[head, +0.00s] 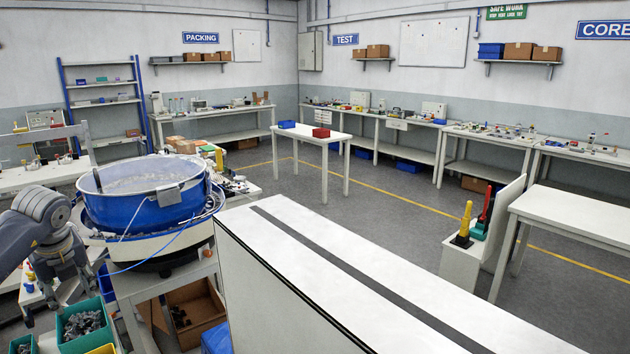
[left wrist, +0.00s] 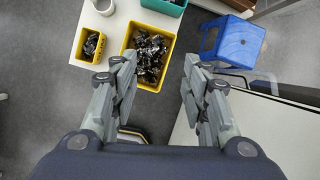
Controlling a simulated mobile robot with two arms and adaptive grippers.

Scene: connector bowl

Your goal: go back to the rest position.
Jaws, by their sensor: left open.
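My left gripper (head: 58,284) hangs at the lower left of the head view, beside the blue bowl (head: 135,215) and above the green bin (head: 62,345). In the left wrist view the same gripper (left wrist: 162,85) has its fingers wide apart with nothing between them. Below it is a yellow bin (left wrist: 172,62) holding dark connector-like parts. The blue bowl is a large round feeder on a stand. My right gripper shows in neither view.
A long white panel top (head: 330,275) runs to the right of the bowl. A cardboard box (head: 200,318) sits under the bowl's stand. In the left wrist view, a blue stool (left wrist: 232,42) and a smaller yellow bin (left wrist: 82,50) are near. Open floor lies beyond.

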